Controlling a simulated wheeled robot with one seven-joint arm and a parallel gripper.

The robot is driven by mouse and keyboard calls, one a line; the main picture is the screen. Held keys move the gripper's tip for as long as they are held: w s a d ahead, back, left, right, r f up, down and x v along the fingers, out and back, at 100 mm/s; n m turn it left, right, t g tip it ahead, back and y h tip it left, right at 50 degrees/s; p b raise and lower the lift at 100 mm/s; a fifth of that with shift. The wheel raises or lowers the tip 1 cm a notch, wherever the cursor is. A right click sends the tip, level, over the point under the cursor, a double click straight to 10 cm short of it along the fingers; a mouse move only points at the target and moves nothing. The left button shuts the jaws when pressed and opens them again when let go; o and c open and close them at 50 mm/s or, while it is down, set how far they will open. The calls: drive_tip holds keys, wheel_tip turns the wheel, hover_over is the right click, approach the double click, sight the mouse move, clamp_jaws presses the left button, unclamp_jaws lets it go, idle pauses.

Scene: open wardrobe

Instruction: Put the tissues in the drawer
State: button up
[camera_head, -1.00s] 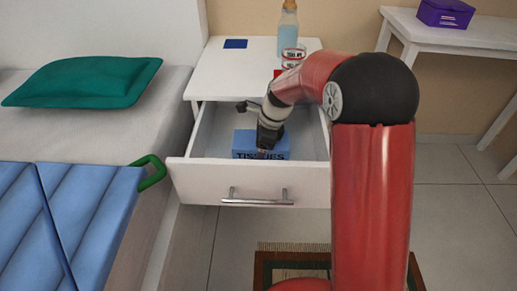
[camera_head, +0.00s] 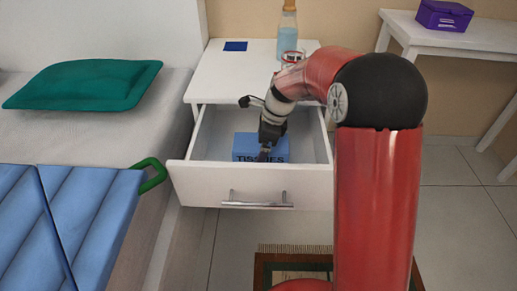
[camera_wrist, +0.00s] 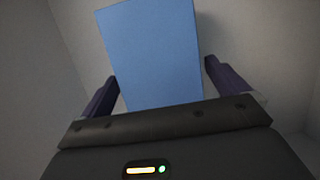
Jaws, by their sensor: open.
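The blue tissues box (camera_head: 243,148) sits inside the open white drawer (camera_head: 200,186) of the nightstand, with its lettering facing the front. My gripper (camera_head: 264,152) reaches down into the drawer at the box, and my arm hides part of the box. In the wrist view the blue tissues box (camera_wrist: 155,50) lies between the two dark fingers of my gripper (camera_wrist: 162,85). The fingers are spread, with a visible gap between the box and the right finger. The contact at the left finger is hard to tell.
The nightstand top (camera_head: 215,75) holds a bottle (camera_head: 287,32), a can (camera_head: 293,56) and a flat blue item (camera_head: 236,45). A bed with a green pillow (camera_head: 85,85) stands at left. A white table (camera_head: 460,38) bears a purple box (camera_head: 443,15). Drawer space beside the box is empty.

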drive_tip(key=p+v, duration=0.1)
drive_tip(key=v, duration=0.7)
drive_tip(key=shift+r, duration=0.25)
drive_tip(key=shift+d+r, duration=0.25)
drive_tip(key=shift+r, duration=0.25)
drive_tip(key=shift+s+d+r, duration=0.1)
drive_tip(key=shift+s+r, duration=0.05)
drive_tip(key=s+d+r+n+t+h, duration=0.1)
drive_tip(key=s+d+n, duration=0.3)
drive_tip(key=s, duration=0.5)
drive_tip(key=s+d+r+n+t+h, duration=0.1)
drive_tip(key=s+d+r+n+t, duration=0.1)
drive_tip(key=s+n, duration=0.6)
drive_tip(key=s+d+r+n+t+h, duration=0.1)
drive_tip(key=s+d+n, duration=0.4)
drive_tip(key=s, duration=0.5)
drive_tip(key=shift+d+r+n+t, duration=0.4)
drive_tip(key=shift+r+n+t, duration=0.3)
drive_tip(key=shift+p, duration=0.3)
